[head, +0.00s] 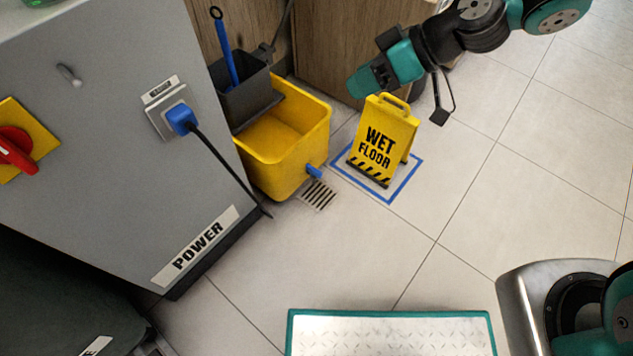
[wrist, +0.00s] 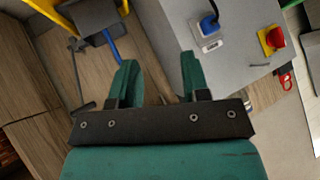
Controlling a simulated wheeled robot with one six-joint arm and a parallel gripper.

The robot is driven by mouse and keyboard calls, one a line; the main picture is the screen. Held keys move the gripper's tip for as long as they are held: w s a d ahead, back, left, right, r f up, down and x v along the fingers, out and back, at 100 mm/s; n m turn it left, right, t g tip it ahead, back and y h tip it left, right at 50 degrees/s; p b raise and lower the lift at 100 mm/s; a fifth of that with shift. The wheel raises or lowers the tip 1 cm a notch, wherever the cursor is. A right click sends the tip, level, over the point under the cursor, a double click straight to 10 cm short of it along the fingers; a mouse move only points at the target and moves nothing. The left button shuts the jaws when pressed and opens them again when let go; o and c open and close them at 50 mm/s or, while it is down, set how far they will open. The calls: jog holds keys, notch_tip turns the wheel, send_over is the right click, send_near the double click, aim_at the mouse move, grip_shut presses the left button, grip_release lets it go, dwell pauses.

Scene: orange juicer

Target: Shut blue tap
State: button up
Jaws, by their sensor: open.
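The blue tap (head: 314,171) sticks out low on the front right of the yellow mop bucket (head: 262,172), above a floor drain grate (head: 318,194). Its exact handle position is too small to tell. My gripper (head: 358,86) is up and to the right of the tap in the head view, apart from it, above and behind the wet floor sign. In the wrist view my gripper (wrist: 158,62) shows two teal fingers spread apart with nothing between them. The tap is not visible in the wrist view.
A yellow wet floor sign (head: 384,140) stands in a blue floor square right of the bucket. A grey power cabinet (head: 120,170) with a blue plug (head: 181,118), hanging cable and red switch (head: 16,150) stands left. Floor (head: 370,240) in front of the bucket is clear.

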jog(key=w+f+t+y+b, duration=0.1)
jog(key=w+f+t+b, duration=0.2)
jog(key=f, duration=0.9)
jog(key=w+f+y+b, duration=0.1)
jog(key=w+f+b, duration=0.3)
jog(key=f, duration=0.7)
jog(key=m+t+h+b, duration=0.1)
jog(key=m+t+b, duration=0.1)
jog(key=t+b, duration=0.35)
send_near(317, 171)
jog(key=shift+g, duration=0.55)
jog(key=b+x, duration=0.9)
jog(key=b, duration=0.1)
jog(key=shift+w+d+r, duration=0.1)
jog(key=shift+w+d, duration=0.1)
jog(key=shift+w+a+b, duration=0.4)
jog(key=shift+w+a, duration=0.1)
jog(key=shift+a, duration=0.05)
jog(key=shift+c, duration=0.2)
grip_shut()
